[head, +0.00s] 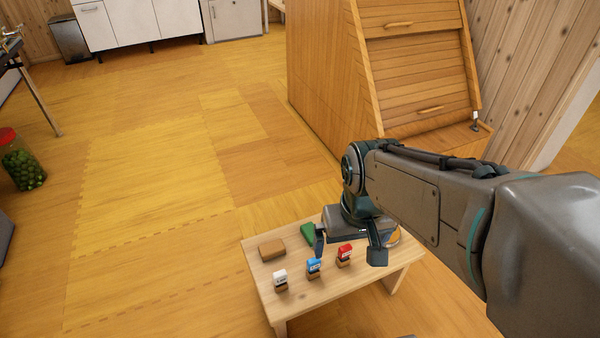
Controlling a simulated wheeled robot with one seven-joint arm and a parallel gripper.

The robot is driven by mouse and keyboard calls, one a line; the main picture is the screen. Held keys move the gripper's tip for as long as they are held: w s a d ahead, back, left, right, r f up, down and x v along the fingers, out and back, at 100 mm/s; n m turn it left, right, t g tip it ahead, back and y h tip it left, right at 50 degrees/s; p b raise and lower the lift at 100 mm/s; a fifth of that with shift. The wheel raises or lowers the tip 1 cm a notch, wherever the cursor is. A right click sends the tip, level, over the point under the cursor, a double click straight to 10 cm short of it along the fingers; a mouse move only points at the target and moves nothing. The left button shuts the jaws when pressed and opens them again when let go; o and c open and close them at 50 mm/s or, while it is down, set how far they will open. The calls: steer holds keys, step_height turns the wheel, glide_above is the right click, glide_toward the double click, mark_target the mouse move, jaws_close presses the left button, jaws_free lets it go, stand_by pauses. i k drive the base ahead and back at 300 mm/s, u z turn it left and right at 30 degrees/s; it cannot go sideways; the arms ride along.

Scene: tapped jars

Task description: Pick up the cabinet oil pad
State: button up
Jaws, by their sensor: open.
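Three small pads with brown bases stand in a slanting row on a low wooden table (262,290): one white-topped (280,277), one blue-topped (314,266) and one red-topped (345,252). Their labels are too small to read, so I cannot tell which is the cabinet oil pad. My gripper (348,246) is open over the table's back right part, its fingers spread left and right. In the picture the red-topped pad shows between the fingertips, and the blue-topped one is just below the left finger. I cannot tell the gripper's height, and I see nothing held.
A brown block (272,249) and a green piece (307,232) lie on the table's back left. An orange and blue thing (394,236) is partly hidden behind my gripper. A slant-front wooden cabinet (330,75) stands behind.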

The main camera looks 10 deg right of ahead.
mark_target(306, 230)
steer(key=k, duration=1.3)
steer(key=u, duration=0.85)
steer(key=i, duration=1.15)
steer(key=z, duration=0.45)
steer(key=i, duration=0.55)
steer(key=z, duration=0.65)
